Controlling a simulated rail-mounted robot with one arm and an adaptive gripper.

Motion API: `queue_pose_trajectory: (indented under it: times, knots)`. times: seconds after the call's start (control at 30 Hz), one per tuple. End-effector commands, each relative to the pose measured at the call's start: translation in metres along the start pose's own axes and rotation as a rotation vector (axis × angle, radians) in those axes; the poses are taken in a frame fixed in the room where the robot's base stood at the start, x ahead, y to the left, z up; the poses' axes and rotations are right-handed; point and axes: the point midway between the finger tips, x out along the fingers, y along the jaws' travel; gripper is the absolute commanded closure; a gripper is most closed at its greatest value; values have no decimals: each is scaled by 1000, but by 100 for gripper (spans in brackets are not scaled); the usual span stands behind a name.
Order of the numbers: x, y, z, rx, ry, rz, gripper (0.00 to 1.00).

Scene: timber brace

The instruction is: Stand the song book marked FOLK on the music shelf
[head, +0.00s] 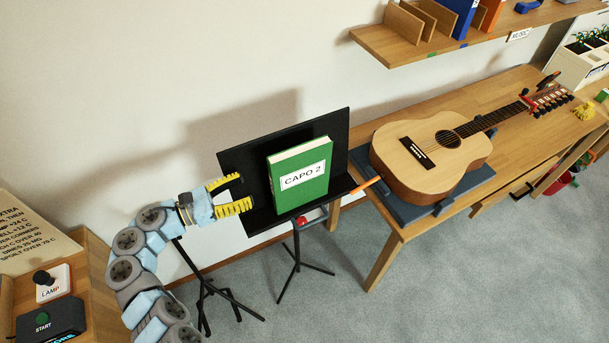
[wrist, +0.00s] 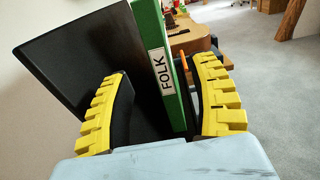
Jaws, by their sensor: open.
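The green song book (head: 300,172) stands on the black music stand (head: 250,170); its front reads CAPO 2. In the wrist view its spine (wrist: 161,60) reads FOLK. My gripper (head: 240,193) has its yellow fingers spread just left of the book. In the wrist view the spine is between the open fingers (wrist: 160,85), nearer the right one; whether a finger touches it I cannot tell. The music shelf (head: 400,52), with a MUSIC label (head: 518,35), is on the wall at upper right.
On the shelf are wooden dividers (head: 408,22) and a blue book (head: 460,15). A guitar (head: 430,155) lies on a dark pad on the wooden bench (head: 500,88). An orange stick (head: 365,185) is right of the stand. A lamp switch (head: 52,283) and START button (head: 43,317) are at lower left.

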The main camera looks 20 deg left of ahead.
Motion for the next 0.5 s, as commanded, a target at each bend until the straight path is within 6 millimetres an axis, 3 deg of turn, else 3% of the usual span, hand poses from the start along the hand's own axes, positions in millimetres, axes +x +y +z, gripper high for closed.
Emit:
queue_pose_trajectory:
  times: [0.5]
  knots:
    - [88, 0, 0, 0, -1, -1, 39]
